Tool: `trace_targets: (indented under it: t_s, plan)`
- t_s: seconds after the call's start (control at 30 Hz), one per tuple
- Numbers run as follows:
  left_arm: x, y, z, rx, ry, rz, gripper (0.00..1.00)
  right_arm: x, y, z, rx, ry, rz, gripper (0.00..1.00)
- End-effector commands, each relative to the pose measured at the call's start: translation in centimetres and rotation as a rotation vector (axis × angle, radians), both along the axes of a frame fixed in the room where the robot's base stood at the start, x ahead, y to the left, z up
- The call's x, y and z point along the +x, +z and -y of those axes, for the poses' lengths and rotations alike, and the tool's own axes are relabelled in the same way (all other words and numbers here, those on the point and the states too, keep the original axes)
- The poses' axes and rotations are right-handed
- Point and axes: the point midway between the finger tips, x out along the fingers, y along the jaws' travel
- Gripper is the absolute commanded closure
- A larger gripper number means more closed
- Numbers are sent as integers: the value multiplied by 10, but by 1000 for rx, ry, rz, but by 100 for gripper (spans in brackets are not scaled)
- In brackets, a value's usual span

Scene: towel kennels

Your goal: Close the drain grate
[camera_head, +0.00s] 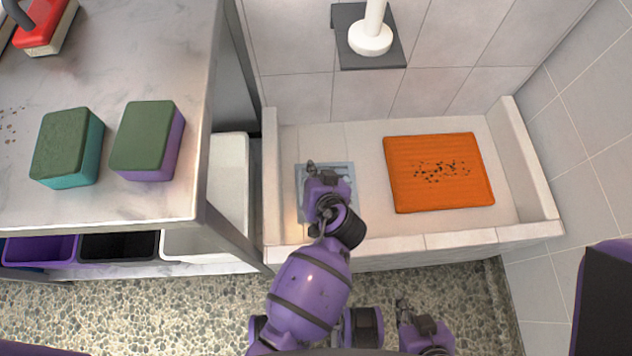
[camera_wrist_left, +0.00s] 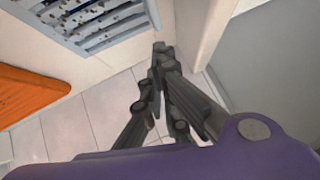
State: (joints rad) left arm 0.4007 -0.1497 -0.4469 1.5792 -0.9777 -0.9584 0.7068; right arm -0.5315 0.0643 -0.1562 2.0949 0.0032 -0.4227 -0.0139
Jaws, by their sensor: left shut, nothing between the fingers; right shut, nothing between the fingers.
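The blue-grey slatted drain grate (camera_head: 343,170) is in the left part of the white basin floor, partly hidden by my left gripper and arm. In the left wrist view the grate (camera_wrist_left: 95,20) is at the upper left, with dark specks on or between its slats. I cannot tell whether it is open or flat. My left gripper (camera_head: 311,166) is over the grate in the head view, shut and empty; its fingers (camera_wrist_left: 160,85) show beside the grate in the wrist view. My right gripper (camera_head: 401,304) is shut and empty, low in front of the basin.
An orange mat (camera_head: 408,190) with dark specks lies in the basin (camera_head: 532,165), right of the grate. A raised rim surrounds the basin. Two sponges (camera_head: 148,140) sit on the counter (camera_head: 110,80) at left. A white fixture (camera_head: 370,38) hangs on the back wall.

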Motion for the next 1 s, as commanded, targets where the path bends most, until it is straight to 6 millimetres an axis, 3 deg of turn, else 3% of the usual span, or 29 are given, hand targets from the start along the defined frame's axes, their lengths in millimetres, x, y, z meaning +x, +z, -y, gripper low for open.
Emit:
trace_targets:
  t_s: [0.13, 0.33, 0.83, 1.0]
  plan:
    - [23, -22, -7, 4, -1, 0, 100, -1, -6, 1, 1, -3, -4, 100]
    - [20, -49, -14, 3, -1, -2, 100, -2, -10, 2, 0, -6, -7, 100]
    - [20, -58, -16, 1, 1, -1, 100, -6, -11, 4, -2, -9, -13, 100]
    - [19, -73, -25, 1, 3, -3, 100, -9, -21, 4, -1, -13, -21, 100]
